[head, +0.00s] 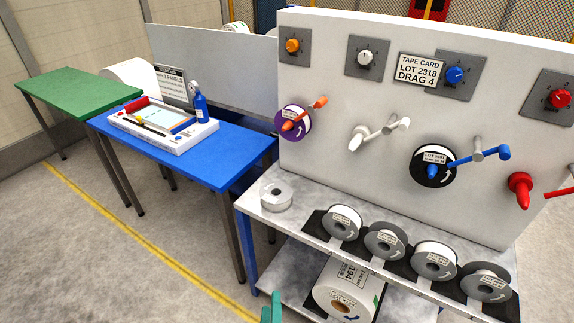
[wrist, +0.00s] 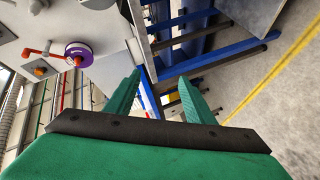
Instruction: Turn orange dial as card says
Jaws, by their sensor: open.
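The orange dial (head: 292,45) sits on a grey square plate at the upper left of the white panel (head: 340,90). In the wrist view, the orange dial (wrist: 39,71) is small at the left edge. The card (head: 421,70) on the panel reads "TAPE CARD LOT 2318 DRAG 4". My gripper (wrist: 160,76) is open and empty, its green fingers apart over the floor and table legs. In the head view only a green tip of it (head: 271,308) shows at the bottom edge, low and well away from the dial. The dial's scale is too small to read.
White (head: 365,58), blue (head: 455,75) and red (head: 560,98) dials share the panel. An orange crank (head: 305,114) with a purple reel (head: 290,125) juts out below the orange dial. A shelf with several tape rolls (head: 342,223) stands below; a blue table (head: 220,150) is left.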

